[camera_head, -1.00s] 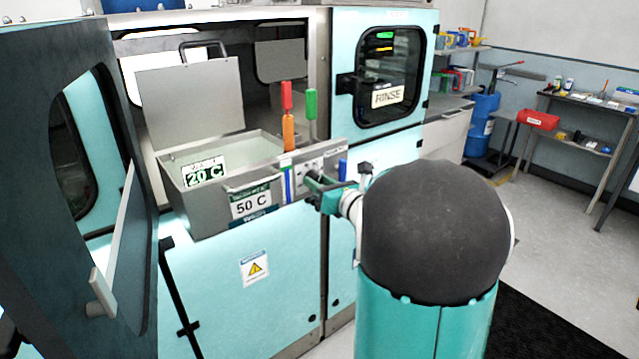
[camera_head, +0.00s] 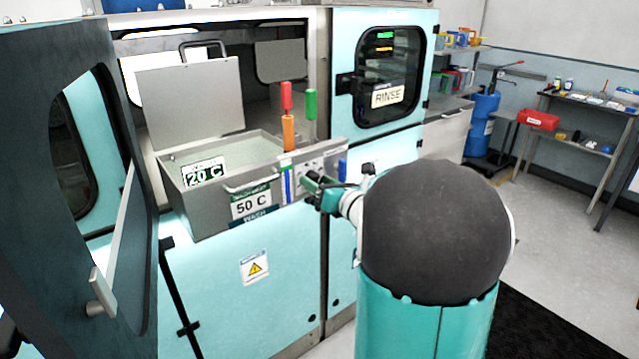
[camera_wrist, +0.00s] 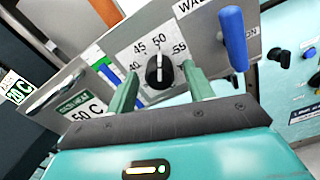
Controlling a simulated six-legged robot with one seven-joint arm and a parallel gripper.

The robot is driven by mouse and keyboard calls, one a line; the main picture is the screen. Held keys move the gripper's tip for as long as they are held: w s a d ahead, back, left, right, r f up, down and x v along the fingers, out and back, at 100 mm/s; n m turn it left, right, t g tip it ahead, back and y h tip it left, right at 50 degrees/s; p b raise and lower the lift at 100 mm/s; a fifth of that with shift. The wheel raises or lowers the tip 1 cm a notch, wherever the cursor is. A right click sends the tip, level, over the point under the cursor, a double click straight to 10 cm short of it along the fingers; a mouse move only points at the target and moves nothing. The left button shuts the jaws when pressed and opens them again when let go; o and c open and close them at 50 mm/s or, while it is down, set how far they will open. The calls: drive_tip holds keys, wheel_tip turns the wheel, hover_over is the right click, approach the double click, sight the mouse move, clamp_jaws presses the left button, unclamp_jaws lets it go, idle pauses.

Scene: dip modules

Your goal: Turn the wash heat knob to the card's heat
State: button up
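The wash heat knob (camera_wrist: 159,71) is black with a white pointer line, on a pale dial plate marked 40, 45, 50 and 55. In the wrist view the pointer is up, toward the 50 mark. The card (camera_head: 251,204) on the grey tank's front reads 50 C under a green header; part of it shows in the wrist view (camera_wrist: 84,110). My gripper (camera_wrist: 160,71) is open, with one green finger on each side of the knob and visible gaps between. In the head view my gripper (camera_head: 318,188) is in front of the panel and hides the knob.
A blue handle (camera_wrist: 232,38) sticks out right of the dial. Red-orange (camera_head: 287,115) and green (camera_head: 310,105) handles stand above the panel. A 20 C label (camera_head: 204,172) is in the tank. An open dark door (camera_head: 60,200) stands at left.

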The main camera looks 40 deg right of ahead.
drive_tip(key=s, duration=1.3)
drive_tip(key=shift+s+d, duration=0.15)
drive_tip(key=shift+s, duration=0.2)
drive_tip(key=s+a+f+n+g+y, duration=0.1)
drive_tip(key=a+n+g+y, duration=0.35)
drive_tip(key=a+n, duration=0.65)
drive_tip(key=s+a+f+n+g+y, duration=0.25)
drive_tip(key=a+n+g, duration=0.25)
drive_tip(key=a+n, duration=0.65)
drive_tip(key=s+a+n+g+h, duration=0.3)
drive_tip(key=s+a+n+h, duration=0.3)
drive_tip(key=n, duration=1)
drive_tip(key=shift+s+n+h, duration=0.35)
drive_tip(key=shift+s+h, duration=0.4)
drive_tip(key=shift+h, duration=0.05)
